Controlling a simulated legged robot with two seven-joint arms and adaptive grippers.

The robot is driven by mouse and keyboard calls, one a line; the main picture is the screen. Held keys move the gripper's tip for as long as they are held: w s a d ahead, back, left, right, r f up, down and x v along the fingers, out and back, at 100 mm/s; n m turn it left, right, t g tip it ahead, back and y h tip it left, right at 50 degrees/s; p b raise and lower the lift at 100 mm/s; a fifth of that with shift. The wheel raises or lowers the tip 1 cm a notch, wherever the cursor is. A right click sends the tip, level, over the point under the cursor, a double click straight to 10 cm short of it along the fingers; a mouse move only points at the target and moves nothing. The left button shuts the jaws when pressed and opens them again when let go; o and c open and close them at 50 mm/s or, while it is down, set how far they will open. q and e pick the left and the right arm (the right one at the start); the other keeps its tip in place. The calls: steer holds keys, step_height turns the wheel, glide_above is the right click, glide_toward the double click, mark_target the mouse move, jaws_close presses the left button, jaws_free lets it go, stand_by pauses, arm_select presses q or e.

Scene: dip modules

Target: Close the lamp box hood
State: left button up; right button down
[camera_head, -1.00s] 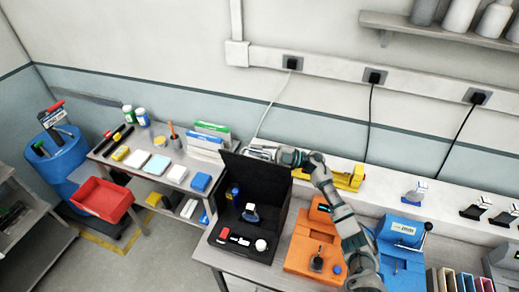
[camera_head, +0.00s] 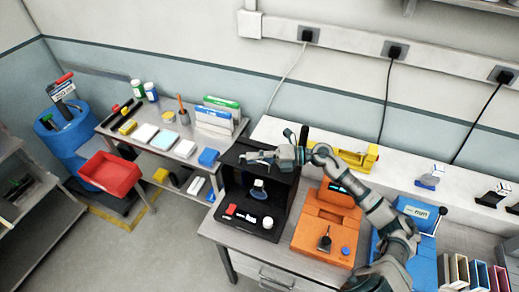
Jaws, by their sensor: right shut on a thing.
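The black lamp box (camera_head: 285,208) stands on the grey bench, its front open toward me. Its black hood (camera_head: 232,155) is at the top of the box, partly hidden by my right gripper. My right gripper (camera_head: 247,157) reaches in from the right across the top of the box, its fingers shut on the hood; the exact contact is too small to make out. Inside the box are a small blue-and-white item (camera_head: 259,188) and several red, black and white pieces (camera_head: 240,213) on the floor. My left gripper is not in view.
An orange device (camera_head: 325,225) stands close to the right of the box, and a blue machine (camera_head: 415,230) beyond it. A yellow tool (camera_head: 352,158) lies behind my right arm. A side table (camera_head: 150,155) with bottles and boxes is at left, near a red bin (camera_head: 110,173).

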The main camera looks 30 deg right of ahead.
steer(key=f+n, duration=0.1)
steer(key=s+a+f+n+b, duration=0.1)
steer(key=f+h+b, duration=0.1)
steer(key=shift+s+a+f+n, duration=0.25)
steer(key=shift+a+f+n, duration=0.1)
steer(key=shift+n, duration=0.05)
steer(key=shift+s+a+f+n+h, duration=0.2)
steer(key=shift+f+n+h, duration=0.15)
steer(key=shift+f, duration=0.45)
steer(key=c, duration=1.5)
jaws_free()
glide_toward(258, 170)
steer(key=shift+a+f, duration=0.35)
steer(key=shift+f, duration=0.45)
steer(key=shift+s+d+r, duration=0.2)
